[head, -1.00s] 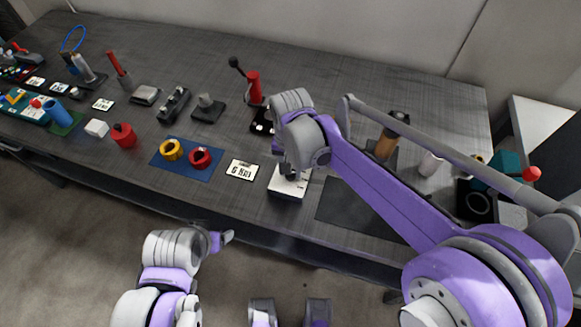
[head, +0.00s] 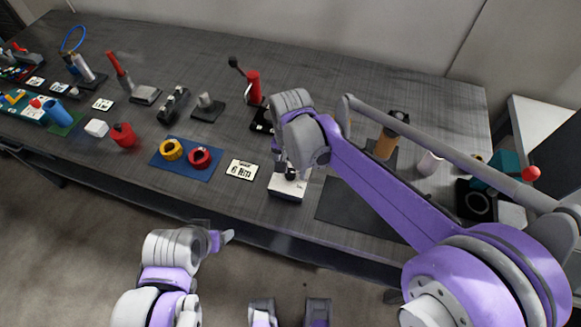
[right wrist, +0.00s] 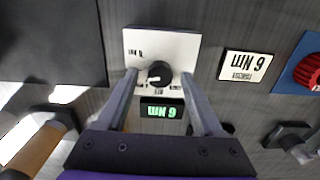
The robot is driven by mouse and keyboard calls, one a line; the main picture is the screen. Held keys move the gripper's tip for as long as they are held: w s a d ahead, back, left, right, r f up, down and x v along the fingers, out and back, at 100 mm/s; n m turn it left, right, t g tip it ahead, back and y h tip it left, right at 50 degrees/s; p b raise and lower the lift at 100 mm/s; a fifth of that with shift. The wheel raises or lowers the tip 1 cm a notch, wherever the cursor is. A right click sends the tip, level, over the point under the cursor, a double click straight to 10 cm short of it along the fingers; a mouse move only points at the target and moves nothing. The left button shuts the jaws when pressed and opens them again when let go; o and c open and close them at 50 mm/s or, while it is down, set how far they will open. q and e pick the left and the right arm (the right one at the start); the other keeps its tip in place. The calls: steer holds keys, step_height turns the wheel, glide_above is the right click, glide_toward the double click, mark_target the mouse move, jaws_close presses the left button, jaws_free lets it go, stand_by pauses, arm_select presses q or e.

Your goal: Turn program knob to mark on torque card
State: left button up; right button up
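The torque card (head: 242,170) lies flat on the table left of the white program box (head: 288,188). In the right wrist view the card (right wrist: 246,66) reads 6 Nm, upside down. There the box (right wrist: 184,45) carries a black round knob (right wrist: 160,73) with a pale pointer line on its left part and small marks around it. A green display (right wrist: 161,112) reads 6 Nm, upside down. My right gripper (right wrist: 159,76) is open, its fingers on either side of the knob with gaps visible. My left gripper (head: 224,237) is below the table's front edge; its fingers are unclear.
A blue mat (head: 186,160) with a yellow ring and a red ring lies left of the card. A dark mat (head: 355,205) lies right of the box. A red lever tool (head: 254,88) stands behind. Several other fixtures line the table's left side.

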mark_target(291, 171)
step_height(291, 171, up, 11)
steer(key=p, duration=0.1)
stand_by(0.6)
steer(key=shift+d, duration=0.1)
steer(key=s+d+f+n+t+p, duration=0.1)
steer(key=s+d+f+n+t, duration=0.1)
steer(key=s+d, duration=0.6)
steer(key=s+d+f+n+t+p, duration=0.1)
steer(key=s+d+f+t+p, duration=0.1)
steer(key=s+d, duration=0.6)
step_height(291, 171, down, 2)
steer(key=shift+d+n+t+p, duration=0.3)
steer(key=shift+d+n+t, duration=0.1)
steer(key=shift+d+t, duration=0.3)
